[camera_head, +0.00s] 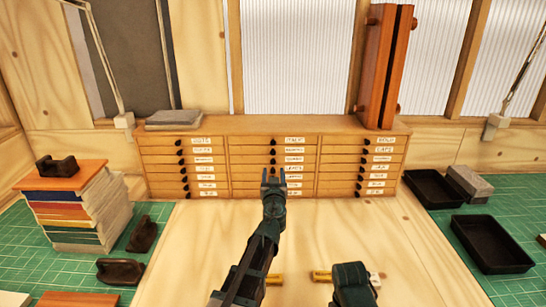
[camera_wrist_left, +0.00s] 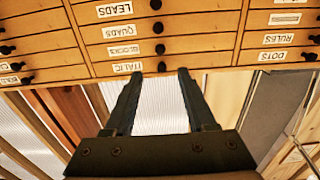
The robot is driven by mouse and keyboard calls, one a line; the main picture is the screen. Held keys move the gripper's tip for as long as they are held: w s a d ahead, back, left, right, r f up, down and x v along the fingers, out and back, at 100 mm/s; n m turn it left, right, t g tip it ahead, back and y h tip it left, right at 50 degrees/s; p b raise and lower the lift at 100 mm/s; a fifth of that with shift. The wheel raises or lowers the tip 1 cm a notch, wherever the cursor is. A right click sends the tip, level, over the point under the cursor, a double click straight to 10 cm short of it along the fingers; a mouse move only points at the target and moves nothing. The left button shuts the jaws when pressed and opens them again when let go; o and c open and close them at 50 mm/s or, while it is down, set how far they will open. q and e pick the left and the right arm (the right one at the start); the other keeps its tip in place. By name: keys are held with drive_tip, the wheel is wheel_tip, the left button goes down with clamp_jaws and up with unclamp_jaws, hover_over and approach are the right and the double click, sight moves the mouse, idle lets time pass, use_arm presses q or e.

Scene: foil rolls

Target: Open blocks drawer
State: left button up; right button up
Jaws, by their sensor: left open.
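The wooden cabinet (camera_head: 222,125) stands at the back with three columns of shut, labelled drawers. The BLOCKS drawer is in the middle column, second from the top, with its label (camera_wrist_left: 123,50) and dark round knob (camera_wrist_left: 160,48) clear in the left wrist view, which shows the cabinet upside down. The ITALIC drawer's knob (camera_wrist_left: 161,67) appears between my fingertips there. My left gripper (camera_head: 274,174) is open and empty in front of the middle column; it also shows in the left wrist view (camera_wrist_left: 157,73). A dark part of my right arm shows at the bottom; its fingers do not.
A grey stack (camera_head: 173,119) and a tall brown wooden case (camera_head: 386,65) stand on the cabinet. A book pile (camera_head: 70,212) is at left, black trays (camera_head: 492,244) at right. The wooden board (camera_head: 370,228) before the cabinet is mostly clear.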

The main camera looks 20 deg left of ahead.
sight(273, 154)
use_arm(q)
drive_tip(key=x, duration=1.2)
drive_tip(key=shift+w, duration=0.25)
clamp_jaws()
idle(0.8)
